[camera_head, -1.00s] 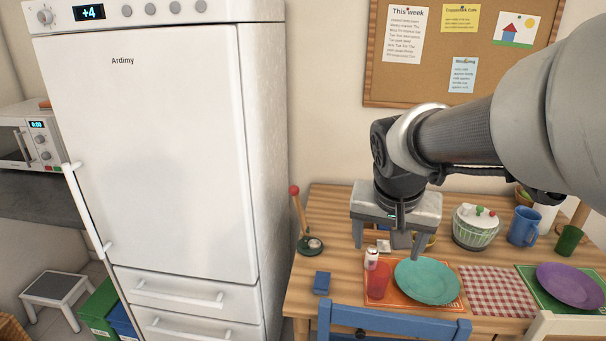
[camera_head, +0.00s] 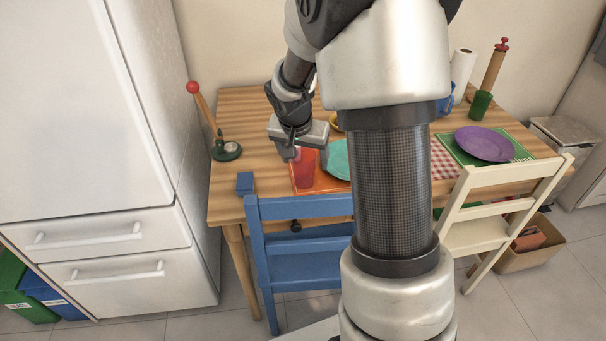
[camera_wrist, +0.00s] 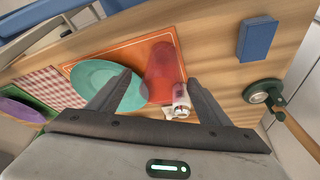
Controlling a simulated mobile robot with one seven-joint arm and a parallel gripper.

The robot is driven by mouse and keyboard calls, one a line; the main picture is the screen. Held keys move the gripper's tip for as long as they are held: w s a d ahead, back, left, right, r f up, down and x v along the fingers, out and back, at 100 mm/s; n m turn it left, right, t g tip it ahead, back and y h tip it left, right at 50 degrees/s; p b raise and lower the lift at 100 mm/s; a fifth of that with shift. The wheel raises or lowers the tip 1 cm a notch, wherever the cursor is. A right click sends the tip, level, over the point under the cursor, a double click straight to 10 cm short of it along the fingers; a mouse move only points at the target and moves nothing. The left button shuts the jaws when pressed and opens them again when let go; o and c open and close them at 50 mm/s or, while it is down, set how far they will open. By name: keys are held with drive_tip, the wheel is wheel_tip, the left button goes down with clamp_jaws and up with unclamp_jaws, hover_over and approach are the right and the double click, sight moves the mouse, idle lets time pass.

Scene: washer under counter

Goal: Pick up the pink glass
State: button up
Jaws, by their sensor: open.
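The pink glass (camera_head: 304,168), a translucent reddish tumbler, stands on the orange placemat (camera_head: 331,184) at the table's front edge. In the wrist view the glass (camera_wrist: 160,72) shows between and beyond my two fingertips. My gripper (camera_head: 306,158) is open and empty, close to the glass on its far side in the head view; it also shows in the wrist view (camera_wrist: 161,82). A small white shaker (camera_wrist: 181,100) stands right beside the glass, nearer my gripper. The teal plate (camera_wrist: 108,84) lies on the other side of the glass, behind one finger.
A blue box (camera_head: 245,183) lies at the table's front left. A paper-towel holder or stand with a red knob (camera_head: 194,88) rises at the left. A blue chair (camera_head: 300,235) is against the front edge. My arm hides part of the table's middle.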

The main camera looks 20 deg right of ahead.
drive_tip(key=b+x, duration=0.1)
drive_tip(key=x, duration=0.5)
drive_tip(key=shift+w+f+b, duration=0.2)
drive_tip(key=shift+f+b, duration=0.1)
drive_tip(key=shift+b, duration=0.05)
drive_tip(key=shift+r, duration=0.15)
drive_tip(key=c, duration=1.3)
